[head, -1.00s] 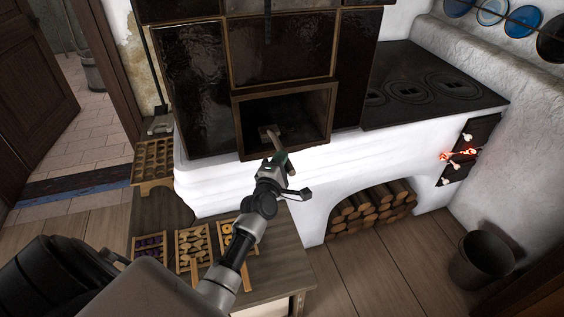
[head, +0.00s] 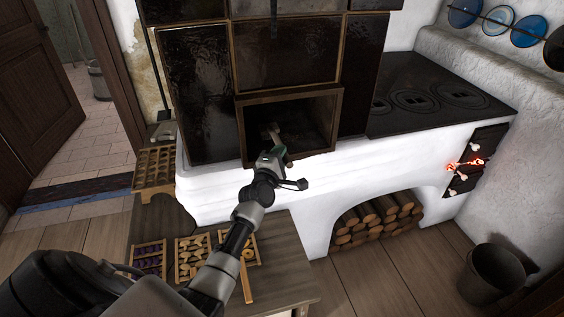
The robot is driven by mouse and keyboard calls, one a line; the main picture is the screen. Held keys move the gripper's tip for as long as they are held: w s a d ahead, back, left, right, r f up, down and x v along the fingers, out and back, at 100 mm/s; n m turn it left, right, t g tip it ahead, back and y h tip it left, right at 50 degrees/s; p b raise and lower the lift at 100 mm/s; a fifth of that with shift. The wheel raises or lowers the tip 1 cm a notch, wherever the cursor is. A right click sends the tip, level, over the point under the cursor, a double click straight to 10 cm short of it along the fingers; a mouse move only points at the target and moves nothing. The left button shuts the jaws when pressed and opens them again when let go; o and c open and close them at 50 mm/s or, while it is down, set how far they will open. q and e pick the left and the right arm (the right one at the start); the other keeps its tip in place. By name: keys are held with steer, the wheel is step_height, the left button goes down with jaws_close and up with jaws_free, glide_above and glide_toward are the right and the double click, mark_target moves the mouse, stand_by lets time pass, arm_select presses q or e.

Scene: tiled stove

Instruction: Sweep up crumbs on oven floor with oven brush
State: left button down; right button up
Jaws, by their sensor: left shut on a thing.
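My left gripper (head: 276,158) is at the mouth of the oven, in the middle of the head view. It is shut on the oven brush (head: 275,133), gripping its handle. The brush head points into the dark opening. The oven opening (head: 312,108) is a framed square hole in the dark tiled stove. The oven floor (head: 303,141) is in shadow, and I cannot make out crumbs on it. My right gripper is not in view.
A wooden bench (head: 283,271) below the oven holds several trays of small shaped pieces (head: 193,255). Another tray (head: 154,168) stands at the left. Firewood (head: 375,222) fills the arch below. A dark bucket (head: 492,275) stands at the right. Small stove doors (head: 487,150) glow red.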

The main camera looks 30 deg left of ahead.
arm_select(q)
steer(key=s+d+p, duration=0.4)
steer(key=d, duration=0.1)
steer(key=shift+s, duration=0.15)
stand_by(0.8)
steer(key=shift+r, duration=0.15)
step_height(320, 180, up, 2)
steer(key=shift+r+p, duration=0.25)
steer(key=shift+p, duration=1)
